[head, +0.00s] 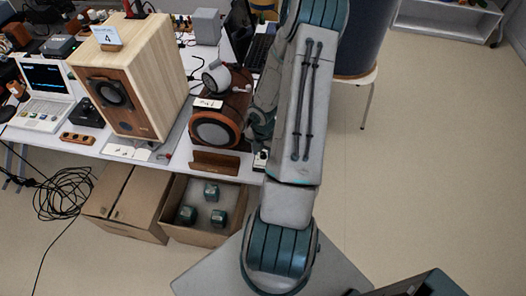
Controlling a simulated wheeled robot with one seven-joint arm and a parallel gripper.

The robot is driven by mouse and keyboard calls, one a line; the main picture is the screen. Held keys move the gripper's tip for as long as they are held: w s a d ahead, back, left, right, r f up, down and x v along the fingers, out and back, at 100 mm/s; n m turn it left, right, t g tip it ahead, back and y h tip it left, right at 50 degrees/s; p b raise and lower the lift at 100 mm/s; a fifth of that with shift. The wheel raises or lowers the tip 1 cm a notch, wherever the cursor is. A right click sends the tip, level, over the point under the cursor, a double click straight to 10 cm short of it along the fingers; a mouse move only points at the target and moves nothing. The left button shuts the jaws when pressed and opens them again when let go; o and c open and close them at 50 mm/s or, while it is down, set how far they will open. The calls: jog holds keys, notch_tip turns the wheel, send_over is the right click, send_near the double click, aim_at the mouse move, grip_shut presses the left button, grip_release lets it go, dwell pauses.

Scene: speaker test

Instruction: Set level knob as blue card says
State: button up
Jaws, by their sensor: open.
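A small card (107,37) with a blue band and a large 4 stands on top of the light wooden speaker (150,65). The rest of its print is too small to read. The speaker has a brown front with a dark round cone (108,92). I cannot make out the level knob for certain. A reddish-brown round-fronted unit (215,130) with a small white label stands to the right of the speaker.
The floor at right is clear.

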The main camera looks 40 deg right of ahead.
grip_shut()
